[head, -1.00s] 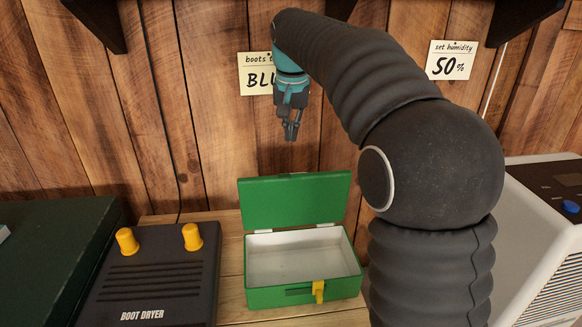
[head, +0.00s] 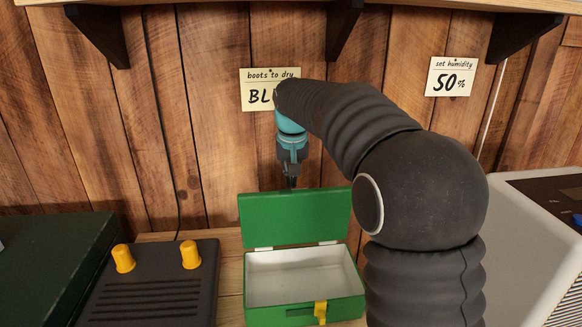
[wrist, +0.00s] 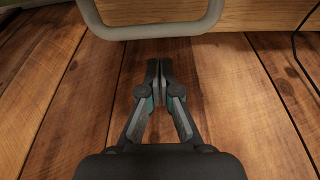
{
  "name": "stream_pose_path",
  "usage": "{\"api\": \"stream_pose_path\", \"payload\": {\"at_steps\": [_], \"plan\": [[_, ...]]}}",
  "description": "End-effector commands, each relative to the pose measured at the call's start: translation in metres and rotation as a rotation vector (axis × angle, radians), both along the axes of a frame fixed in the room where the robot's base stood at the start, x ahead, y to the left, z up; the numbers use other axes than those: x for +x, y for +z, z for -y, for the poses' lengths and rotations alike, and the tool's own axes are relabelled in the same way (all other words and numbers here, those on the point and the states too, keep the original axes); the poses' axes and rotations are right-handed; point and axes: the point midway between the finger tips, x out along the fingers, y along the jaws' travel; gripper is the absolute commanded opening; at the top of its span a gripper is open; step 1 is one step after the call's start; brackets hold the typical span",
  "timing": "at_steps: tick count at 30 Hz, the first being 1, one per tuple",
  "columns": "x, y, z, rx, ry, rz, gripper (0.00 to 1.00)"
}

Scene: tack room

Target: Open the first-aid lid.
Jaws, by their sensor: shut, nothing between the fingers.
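The green first-aid box (head: 284,316) sits on the wooden bench in the head view. Its green lid (head: 295,217) stands upright at the back, open, and the white inside (head: 300,277) is bare. A yellow latch (head: 320,312) is on the box's front. My gripper (head: 291,183) is above and behind the lid's top edge, near the plank wall, pointing down. Its fingers (wrist: 160,72) are together and empty in the wrist view. In the head view its tips end close to the lid's top edge; I cannot tell whether they touch it.
A black boot dryer (head: 150,290) with two yellow knobs stands left of the box. A dark green case (head: 45,270) is further left. A white machine (head: 530,235) stands at the right. A shelf with brackets (head: 345,30) runs above. Two paper notes hang on the wall.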

Motion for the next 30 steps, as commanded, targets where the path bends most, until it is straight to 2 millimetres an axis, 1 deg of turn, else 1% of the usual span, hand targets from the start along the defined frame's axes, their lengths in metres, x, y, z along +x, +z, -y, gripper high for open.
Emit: {"api": "stream_pose_path", "payload": {"at_steps": [1, 3, 9, 23, 30], "plan": [[-0.008, 0.004, 0.000, 0.001, 0.001, 0.007, 0.00], [-0.016, 0.005, 0.000, 0.001, 0.000, 0.007, 0.00], [-0.030, 0.006, 0.000, 0.001, -0.001, 0.005, 0.00], [-0.034, 0.007, 0.000, 0.001, 0.000, 0.011, 0.00], [-0.047, 0.009, 0.000, 0.003, 0.001, 0.082, 0.00]]}}
